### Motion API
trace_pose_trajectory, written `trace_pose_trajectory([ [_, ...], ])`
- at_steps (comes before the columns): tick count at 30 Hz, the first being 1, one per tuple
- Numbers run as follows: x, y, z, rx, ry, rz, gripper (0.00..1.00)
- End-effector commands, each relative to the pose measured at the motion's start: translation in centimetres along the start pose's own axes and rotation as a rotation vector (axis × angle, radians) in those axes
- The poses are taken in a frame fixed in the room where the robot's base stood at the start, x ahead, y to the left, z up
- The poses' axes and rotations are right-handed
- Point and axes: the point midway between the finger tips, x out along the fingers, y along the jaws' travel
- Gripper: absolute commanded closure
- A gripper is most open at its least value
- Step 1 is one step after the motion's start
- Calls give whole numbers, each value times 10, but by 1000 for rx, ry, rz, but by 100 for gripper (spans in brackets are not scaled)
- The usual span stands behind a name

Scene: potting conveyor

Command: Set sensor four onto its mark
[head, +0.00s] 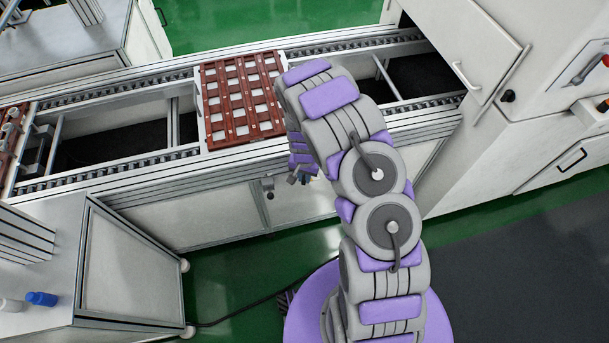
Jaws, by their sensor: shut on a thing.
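My gripper (299,179) is at the front edge of the conveyor, just below and right of a red-brown grid tray. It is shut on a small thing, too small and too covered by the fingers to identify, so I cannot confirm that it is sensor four. The red-brown grid tray (212,140) sits on the conveyor, with pale squares showing through its openings. My arm covers the space to its right. I cannot make out sensor four's mark. A second red-brown tray (5,163) at the left edge carries several grey parts.
The conveyor's front rail (130,182) runs across below the trays. White cabinets (480,155) stand at right. A grey bench (120,275) with a blue-capped bottle (42,298) is at lower left.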

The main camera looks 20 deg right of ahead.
Motion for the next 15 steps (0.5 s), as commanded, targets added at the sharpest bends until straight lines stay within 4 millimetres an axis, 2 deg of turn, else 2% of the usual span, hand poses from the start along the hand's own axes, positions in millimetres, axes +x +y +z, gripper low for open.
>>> trace_pose_trajectory([
  [8,-1,1,0,-38,-1,0,100],
  [15,-2,7,0,-171,-2,0,100],
])
